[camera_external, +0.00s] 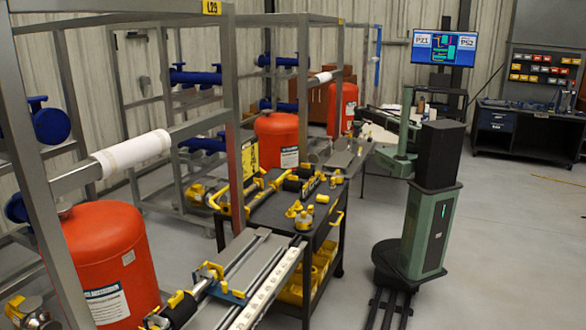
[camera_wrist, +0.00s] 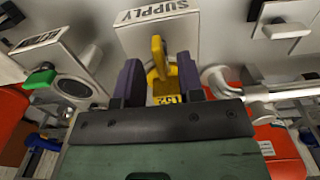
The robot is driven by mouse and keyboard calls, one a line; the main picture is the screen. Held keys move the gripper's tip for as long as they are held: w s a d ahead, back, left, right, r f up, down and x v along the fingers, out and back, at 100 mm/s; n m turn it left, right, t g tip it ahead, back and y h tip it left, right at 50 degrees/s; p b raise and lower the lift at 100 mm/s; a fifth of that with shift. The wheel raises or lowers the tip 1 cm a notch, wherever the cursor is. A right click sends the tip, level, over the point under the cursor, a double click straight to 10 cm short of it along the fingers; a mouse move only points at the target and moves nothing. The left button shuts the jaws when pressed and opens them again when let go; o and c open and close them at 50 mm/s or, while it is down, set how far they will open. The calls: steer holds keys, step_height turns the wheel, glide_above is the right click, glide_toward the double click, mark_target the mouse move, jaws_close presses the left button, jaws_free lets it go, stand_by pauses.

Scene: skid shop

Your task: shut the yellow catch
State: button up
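The yellow catch (camera_wrist: 158,58) stands upright in the middle of the wrist view, with a yellow plate marked with black characters at its foot. It is in front of a pale box labelled SUPPLY. My gripper (camera_wrist: 160,76) has two dark purple fingers, spread apart, one on each side of the catch. Whether either finger touches the catch I cannot tell. In the external view my green arm (camera_external: 398,135) reaches left from its column towards the back frames. The gripper end and the catch are too small or hidden to make out there.
In the wrist view a pipe fitting (camera_wrist: 245,88) lies close right of the fingers, and a block with a green tab (camera_wrist: 40,78) stands left. In the external view a dark cart (camera_external: 318,228) with yellow parts stands left of my column.

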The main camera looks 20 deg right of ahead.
step_height(320, 180, up, 6)
steer(key=p, duration=0.4)
steer(key=shift+f+p, duration=0.2)
steer(key=shift+p, duration=0.15)
steer(key=shift+f, duration=0.1)
steer(key=m, duration=0.4)
steer(key=shift+r+m, duration=0.35)
steer(key=shift+m, duration=0.05)
steer(key=shift+m+p, duration=0.3)
steer(key=shift+m, duration=0.7)
steer(key=shift+r+m, duration=0.25)
steer(key=shift+m, duration=0.95)
steer(key=m, duration=0.4)
steer(key=shift+r+m+p, duration=0.2)
steer(key=shift+m+p, duration=0.1)
steer(key=shift+p, duration=0.1)
